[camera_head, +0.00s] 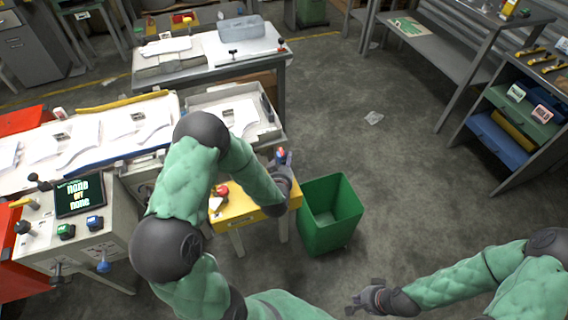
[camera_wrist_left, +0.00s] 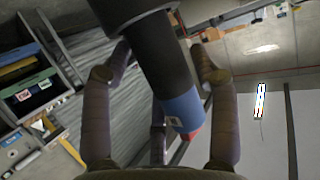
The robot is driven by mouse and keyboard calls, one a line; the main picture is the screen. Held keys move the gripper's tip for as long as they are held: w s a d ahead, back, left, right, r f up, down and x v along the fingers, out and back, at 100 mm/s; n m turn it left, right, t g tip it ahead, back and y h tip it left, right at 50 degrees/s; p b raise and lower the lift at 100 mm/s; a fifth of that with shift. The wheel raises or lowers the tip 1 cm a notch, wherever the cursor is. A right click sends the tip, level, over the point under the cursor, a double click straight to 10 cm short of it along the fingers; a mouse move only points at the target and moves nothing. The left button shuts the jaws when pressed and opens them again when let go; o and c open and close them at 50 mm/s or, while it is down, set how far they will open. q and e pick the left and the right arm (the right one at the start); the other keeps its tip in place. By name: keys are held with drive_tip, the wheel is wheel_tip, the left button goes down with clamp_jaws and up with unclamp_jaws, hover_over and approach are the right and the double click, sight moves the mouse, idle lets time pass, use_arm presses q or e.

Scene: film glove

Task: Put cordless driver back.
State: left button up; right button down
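My left gripper (camera_head: 282,163) is above the right end of a small yellow table (camera_head: 238,210). Its fingers (camera_wrist_left: 160,75) are closed around a dark cylindrical body with a blue end and a small red part, seemingly the cordless driver (camera_wrist_left: 180,105). In the head view only a small blue and red part of the driver (camera_head: 281,154) shows above the gripper; the rest is hidden. My right gripper (camera_head: 362,297) is empty at the lower right, over bare floor, with its fingers spread.
A green bin (camera_head: 330,220) stands right of the yellow table. A red and white item (camera_head: 219,194) lies on that table. A control console with a screen (camera_head: 78,195) is at left, worktables (camera_head: 215,68) behind. Shelves with coloured bins (camera_head: 497,138) stand at right.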

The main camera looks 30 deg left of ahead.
use_arm(q)
drive_tip(key=shift+r, duration=0.15)
drive_tip(key=p+v, duration=0.4)
drive_tip(key=v, duration=0.8)
drive_tip(key=s+d+f+m+g+h, duration=0.1)
drive_tip(key=s+d+f+g+h, duration=0.2)
drive_tip(key=d+f+g+h, duration=0.55)
drive_tip(key=s+d+f+m+g, duration=0.1)
drive_tip(key=s+d+f+g, duration=0.2)
drive_tip(key=s+d+f, duration=0.6)
drive_tip(key=shift+s+d+g, duration=0.25)
drive_tip(key=shift+s+g, duration=0.1)
drive_tip(key=shift+s, duration=0.85)
drive_tip(key=shift+h, duration=0.25)
drive_tip(key=shift+c, duration=0.3)
